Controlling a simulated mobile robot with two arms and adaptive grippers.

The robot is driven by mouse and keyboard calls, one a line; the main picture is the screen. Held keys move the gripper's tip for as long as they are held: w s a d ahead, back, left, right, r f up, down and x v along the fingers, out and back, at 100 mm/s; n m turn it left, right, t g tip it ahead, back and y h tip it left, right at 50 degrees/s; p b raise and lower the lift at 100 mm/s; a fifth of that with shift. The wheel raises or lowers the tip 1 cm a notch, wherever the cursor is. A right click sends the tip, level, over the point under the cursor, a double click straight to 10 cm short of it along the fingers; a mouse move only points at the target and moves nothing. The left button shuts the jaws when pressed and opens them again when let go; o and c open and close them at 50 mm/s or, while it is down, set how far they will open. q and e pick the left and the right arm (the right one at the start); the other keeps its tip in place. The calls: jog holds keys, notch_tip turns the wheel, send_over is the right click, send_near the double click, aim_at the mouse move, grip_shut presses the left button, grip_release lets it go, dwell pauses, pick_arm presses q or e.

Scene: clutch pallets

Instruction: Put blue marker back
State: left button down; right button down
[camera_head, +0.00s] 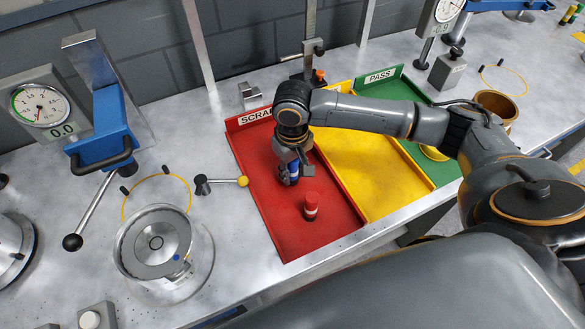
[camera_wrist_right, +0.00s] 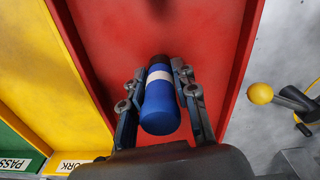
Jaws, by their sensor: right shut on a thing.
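The blue marker (camera_wrist_right: 160,105), with a pale band, is between the fingers of my right gripper (camera_wrist_right: 161,98) in the right wrist view. In the head view it shows as a small blue piece (camera_head: 292,170) below my right gripper (camera_head: 288,175), over the red SCRAP tray (camera_head: 275,220). My right gripper is shut on it. I cannot tell whether the marker's lower end touches the tray floor. A red marker (camera_head: 311,206) with a white band stands upright in the red tray, in front of my right gripper. My left gripper is not in view.
A yellow tray (camera_head: 375,185) and a green PASS tray (camera_head: 440,170) adjoin the red one on the right. A yellow-knobbed lever (camera_head: 242,181) sits close to the red tray's left edge. A round fixture (camera_head: 155,243) and a dial gauge (camera_head: 42,106) stand further left.

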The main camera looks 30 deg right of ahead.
jog(key=shift+f, duration=0.2)
jog(key=shift+f, duration=0.15)
jog(key=c, duration=1.1)
grip_release()
jog(key=shift+o, duration=0.3)
notch_tip(320, 180, up, 12)
jog(key=shift+r+b, duration=0.15)
jog(key=shift+b, duration=0.7)
